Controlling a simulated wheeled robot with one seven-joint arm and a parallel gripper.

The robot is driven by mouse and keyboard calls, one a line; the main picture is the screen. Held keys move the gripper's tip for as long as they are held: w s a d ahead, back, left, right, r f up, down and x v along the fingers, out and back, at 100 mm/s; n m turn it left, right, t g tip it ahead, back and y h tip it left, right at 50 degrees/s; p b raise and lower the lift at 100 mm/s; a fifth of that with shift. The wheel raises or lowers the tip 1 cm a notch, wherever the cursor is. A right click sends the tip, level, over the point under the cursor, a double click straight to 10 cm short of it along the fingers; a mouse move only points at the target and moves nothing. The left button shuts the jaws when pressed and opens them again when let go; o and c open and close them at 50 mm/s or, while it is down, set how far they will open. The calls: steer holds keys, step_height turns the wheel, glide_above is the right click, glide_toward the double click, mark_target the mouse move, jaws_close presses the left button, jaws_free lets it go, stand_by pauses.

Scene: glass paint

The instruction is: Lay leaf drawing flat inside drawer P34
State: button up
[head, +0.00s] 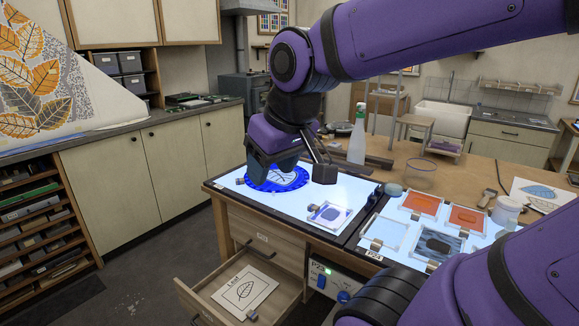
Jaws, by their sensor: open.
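The leaf drawing (246,291), a pale sheet with a dark leaf outline and the word "Leaf", lies face up inside the pulled-out wooden drawer (205,312) at the lower left. It looks flat, with bare drawer floor around it. A small grey block (252,315) sits by its near edge. I cannot read a P34 label on this drawer. My gripper (290,165) is open above the lit table, over a round blue glass piece with a leaf pattern (265,187), up and to the right of the drawer. I see nothing held, though the gap is partly hidden.
The light table (225,194) holds a small framed piece (328,214). Red and dark glass samples (421,203) lie on the right panel. The open drawer juts over free floor (130,280).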

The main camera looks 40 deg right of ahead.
steer(key=s, duration=0.2)
steer(key=s+r, duration=0.1)
steer(key=s, duration=0.1)
steer(key=shift+s, duration=0.2)
stand_by(1.1)
